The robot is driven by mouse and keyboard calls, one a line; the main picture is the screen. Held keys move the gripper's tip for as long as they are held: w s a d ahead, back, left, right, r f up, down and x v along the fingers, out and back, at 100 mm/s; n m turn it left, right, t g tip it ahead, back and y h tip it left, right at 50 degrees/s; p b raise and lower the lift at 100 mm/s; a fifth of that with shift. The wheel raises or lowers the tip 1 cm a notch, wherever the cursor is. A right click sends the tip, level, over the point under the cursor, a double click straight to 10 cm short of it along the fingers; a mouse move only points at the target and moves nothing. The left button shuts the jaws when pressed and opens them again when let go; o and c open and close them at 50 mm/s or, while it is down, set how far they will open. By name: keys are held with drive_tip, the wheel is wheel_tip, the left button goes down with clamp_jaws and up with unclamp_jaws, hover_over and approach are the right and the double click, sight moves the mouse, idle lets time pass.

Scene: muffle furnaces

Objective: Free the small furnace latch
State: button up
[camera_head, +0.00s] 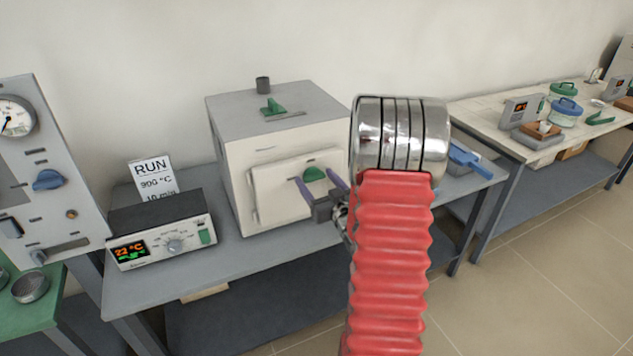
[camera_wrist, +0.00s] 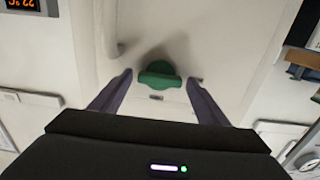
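The small furnace (camera_head: 231,160) is a cream box with a grey top, standing on a grey table. Its door (camera_head: 278,196) looks closed. The latch is a green knob (camera_head: 314,174) on the door front; it also shows in the wrist view (camera_wrist: 159,76). My gripper (camera_head: 319,183) is in front of the door, its two purple fingers apart. In the wrist view the fingertips (camera_wrist: 160,78) stand on either side of the green latch, with a gap on each side. Nothing is held. My red arm and silver joint hide the furnace's right side.
A controller (camera_head: 163,236) reading 22 °C stands left of the furnace, with a RUN card (camera_head: 154,176) behind it. A green handle (camera_head: 272,106) and a dark vent pipe (camera_head: 263,85) are on the furnace top. A blue tool (camera_head: 470,160) lies at the table's right end.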

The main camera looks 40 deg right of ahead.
drive_tip(key=c, duration=0.9)
drive_tip(key=shift+a, duration=0.1)
